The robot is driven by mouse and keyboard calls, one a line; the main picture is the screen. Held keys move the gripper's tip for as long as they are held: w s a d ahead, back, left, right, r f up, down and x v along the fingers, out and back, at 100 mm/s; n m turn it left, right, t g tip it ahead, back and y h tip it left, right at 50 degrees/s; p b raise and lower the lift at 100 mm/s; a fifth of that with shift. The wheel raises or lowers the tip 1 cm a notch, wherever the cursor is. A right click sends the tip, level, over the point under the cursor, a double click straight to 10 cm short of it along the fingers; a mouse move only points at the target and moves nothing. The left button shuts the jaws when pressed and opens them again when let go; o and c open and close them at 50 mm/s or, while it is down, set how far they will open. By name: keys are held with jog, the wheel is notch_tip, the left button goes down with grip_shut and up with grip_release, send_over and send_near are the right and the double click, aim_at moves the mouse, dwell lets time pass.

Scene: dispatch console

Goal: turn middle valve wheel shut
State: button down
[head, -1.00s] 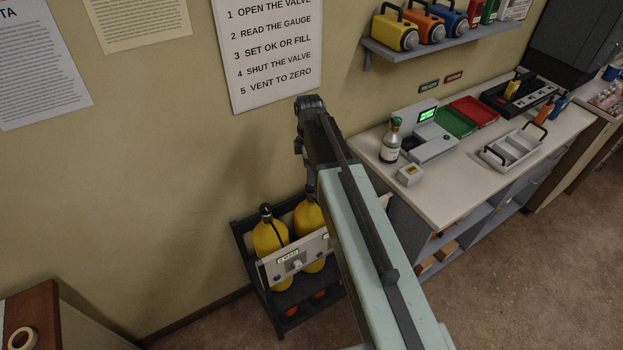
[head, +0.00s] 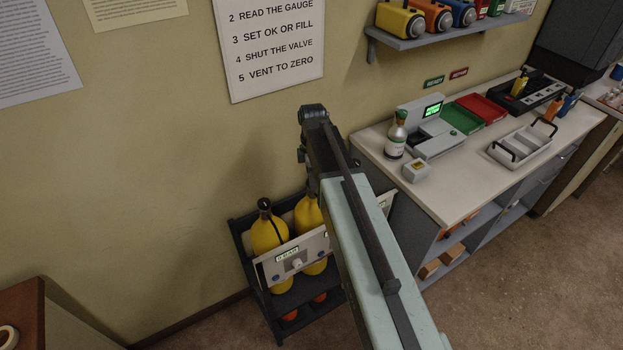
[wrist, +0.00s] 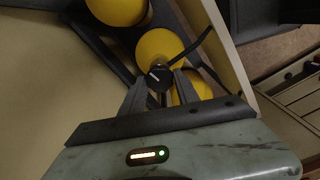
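In the wrist view a small round black valve wheel (wrist: 159,74) with a pale mark shows in front of the middle yellow cylinder (wrist: 159,44). My gripper (wrist: 159,79) is open, with one fingertip on either side of the wheel. I cannot tell whether the fingers touch it or how deep they reach. Other yellow cylinders show above (wrist: 117,8) and below right, the latter partly behind a finger. In the head view the left cylinder (head: 268,236) and the middle one (head: 306,214) stand in a dark rack (head: 243,250). My arm hides my gripper and the rack's right part there.
A pale panel (head: 318,242) with a knob (head: 296,263) crosses the rack's front. The wall is close behind the rack; carpet is clear at right.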

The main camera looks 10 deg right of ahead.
jog(key=shift+s+a, duration=0.1)
jog(key=shift+a, duration=0.05)
jog(key=shift+m, duration=0.3)
jog(key=m, duration=0.3)
jog(key=shift+m, duration=0.3)
jog(key=m, duration=0.5)
jog(key=shift+m, duration=0.3)
jog(key=m, duration=0.5)
jog(key=shift+d, duration=0.2)
jog(key=shift+m, duration=2.5)
